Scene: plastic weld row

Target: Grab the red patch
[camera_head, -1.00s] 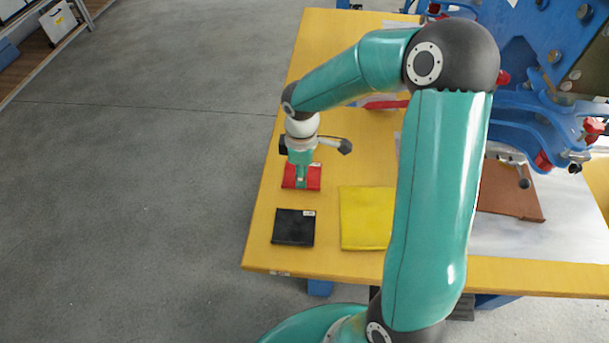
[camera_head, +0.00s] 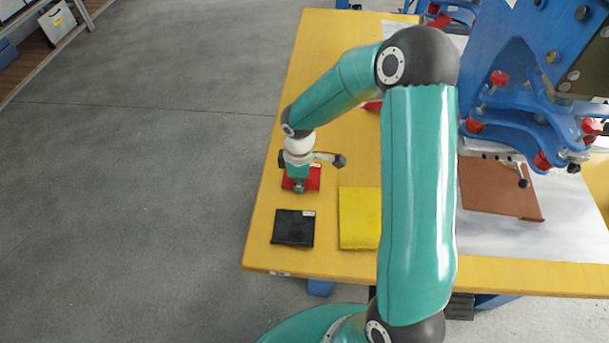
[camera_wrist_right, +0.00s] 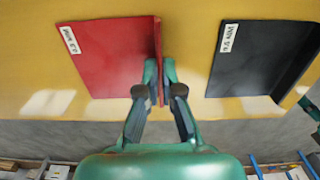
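The red patch (camera_head: 314,178) lies on the yellow table's left part, partly hidden under my right gripper (camera_head: 299,188). In the right wrist view, the red patch (camera_wrist_right: 110,55) has a white label and a raised edge facing the fingers. My right gripper (camera_wrist_right: 160,78) has one finger on each side of that raised edge. The fingertips are close together, with the thin red edge pinched between them. The patch still appears to rest on the table.
A black patch (camera_head: 293,228) lies close in front of the red one, and it also shows in the wrist view (camera_wrist_right: 262,60). A yellow patch (camera_head: 358,216) lies to the right. A brown sheet (camera_head: 497,188) and blue fixture (camera_head: 510,80) stand farther right.

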